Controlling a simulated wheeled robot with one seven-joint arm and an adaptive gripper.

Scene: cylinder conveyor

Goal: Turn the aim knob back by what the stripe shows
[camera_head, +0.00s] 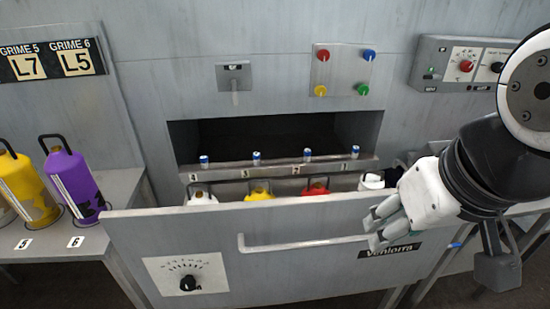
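A black knob (188,283) sits on a white dial plate (187,274) with a fan of scale marks, low on the left of the grey front panel. Its pointer setting is too small to read. No stripe can be clearly made out. My gripper (374,230) is at the right end of the panel's bar handle (300,243), far to the right of the knob. Its two grey fingers overlap the handle's end in the picture. I cannot tell whether they touch or grip it.
Numbered slots behind the panel hold white, yellow and red cylinders (259,193). Purple (73,183) and yellow (27,187) cylinders stand on a left shelf. Four coloured buttons (343,72) are on the wall. A control box (463,64) with a red knob is upper right.

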